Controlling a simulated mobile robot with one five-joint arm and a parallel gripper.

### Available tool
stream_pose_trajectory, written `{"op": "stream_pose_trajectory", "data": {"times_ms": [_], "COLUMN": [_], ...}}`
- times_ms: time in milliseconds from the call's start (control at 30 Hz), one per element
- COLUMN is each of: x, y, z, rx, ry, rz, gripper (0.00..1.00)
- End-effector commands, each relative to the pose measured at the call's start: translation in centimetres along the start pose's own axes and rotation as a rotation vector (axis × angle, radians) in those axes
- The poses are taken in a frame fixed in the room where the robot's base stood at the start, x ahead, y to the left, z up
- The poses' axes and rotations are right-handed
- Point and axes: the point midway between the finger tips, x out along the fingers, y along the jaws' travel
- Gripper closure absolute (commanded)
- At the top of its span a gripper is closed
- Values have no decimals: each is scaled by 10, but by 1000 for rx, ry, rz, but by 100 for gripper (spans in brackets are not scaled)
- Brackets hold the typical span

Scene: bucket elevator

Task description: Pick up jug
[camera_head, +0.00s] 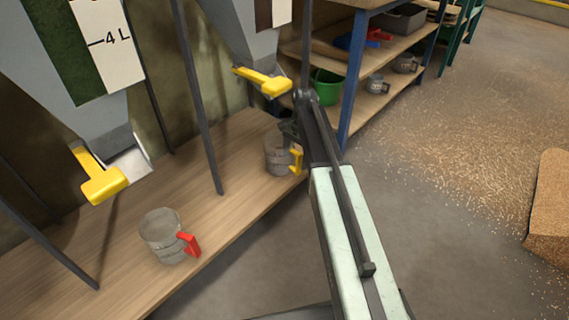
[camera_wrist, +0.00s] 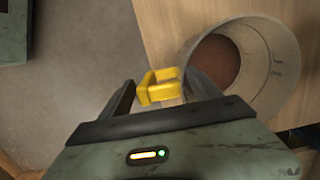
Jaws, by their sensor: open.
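A grey metal jug with a yellow handle (camera_head: 277,154) stands on the wooden bench under the far hopper in the head view. In the wrist view the same jug (camera_wrist: 281,60) is seen from above, with brown material inside. My gripper (camera_wrist: 157,82) is open, with its two fingers on either side of the yellow handle (camera_wrist: 160,87). I cannot tell whether the fingers touch it. A second grey jug with a red handle (camera_head: 166,236) stands on the bench nearer, at the left, away from my gripper.
Two hoppers with yellow levers (camera_head: 103,183) (camera_head: 266,82) hang above the wooden bench (camera_head: 110,262), with thin dark posts between. A blue-framed shelf (camera_head: 356,80) behind holds a green bucket (camera_head: 326,90) and more jugs.

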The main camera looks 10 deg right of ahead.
Motion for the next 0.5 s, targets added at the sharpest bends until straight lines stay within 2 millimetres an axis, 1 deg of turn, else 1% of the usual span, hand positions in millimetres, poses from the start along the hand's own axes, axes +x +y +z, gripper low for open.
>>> {"op": "stream_pose_trajectory", "data": {"times_ms": [67,100,167,200,267,300,333,367,500], "x": [-2,-2,-2,-2,-2,-2,-2,-2,-2], "y": [0,0,0,0,0,0,0,0,0], "z": [0,0,0,0,0,0,0,0,0], "rx": [0,0,1,1,1,1,1,1,1], "ry": [0,0,0,0,0,0,0,0,0], "rz": [0,0,0,0,0,0,0,0,-1], "gripper": [28,33,50,61,78,89,97,100,100]}}
